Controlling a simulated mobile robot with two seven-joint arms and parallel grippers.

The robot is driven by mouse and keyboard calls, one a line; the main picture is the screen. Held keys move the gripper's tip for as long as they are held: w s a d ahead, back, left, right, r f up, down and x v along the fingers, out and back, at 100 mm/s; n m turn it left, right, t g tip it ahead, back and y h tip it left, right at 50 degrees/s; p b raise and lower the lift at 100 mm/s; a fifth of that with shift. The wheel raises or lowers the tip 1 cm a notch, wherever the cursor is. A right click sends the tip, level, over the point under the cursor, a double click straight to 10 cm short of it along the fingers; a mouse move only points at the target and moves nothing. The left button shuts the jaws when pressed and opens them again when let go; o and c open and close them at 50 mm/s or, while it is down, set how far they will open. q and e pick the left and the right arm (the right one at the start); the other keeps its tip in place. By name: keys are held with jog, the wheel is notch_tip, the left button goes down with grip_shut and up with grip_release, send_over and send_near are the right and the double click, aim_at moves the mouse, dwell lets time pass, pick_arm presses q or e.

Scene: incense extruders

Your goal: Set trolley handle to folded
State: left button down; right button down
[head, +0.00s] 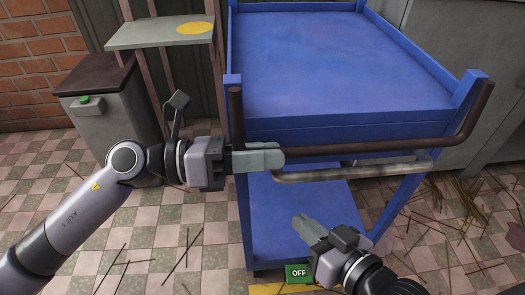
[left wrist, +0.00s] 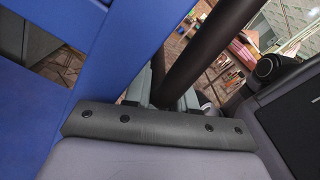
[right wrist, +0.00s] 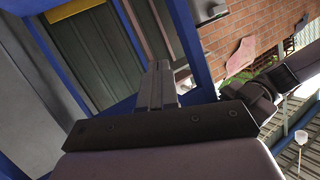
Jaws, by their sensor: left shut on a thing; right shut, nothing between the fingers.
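The blue trolley (head: 340,60) stands in front of me with a flat top deck and a lower shelf (head: 300,215). A dark brown U-shaped handle bar (head: 390,146) runs along its near side, its ends rising at both corners. A grey metal bar (head: 350,172) runs just below it. My left gripper (head: 270,158) is shut on the brown handle near its left corner; the handle also shows between the fingers in the left wrist view (left wrist: 205,50). My right gripper (head: 303,226) is shut and empty, below the bars and in front of the lower shelf.
A grey bin (head: 110,110) with a brown lid and a small shelf with a yellow disc (head: 195,28) stand at the left. A green OFF sign (head: 298,273) is low by the right gripper. Thin sticks lie on the checkered floor (head: 160,240). Grey cabinets stand at the right.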

pick_arm(q)
jog(key=shift+w+r, duration=0.1)
jog(key=c, duration=1.1)
grip_release()
jog(key=shift+o, duration=0.2)
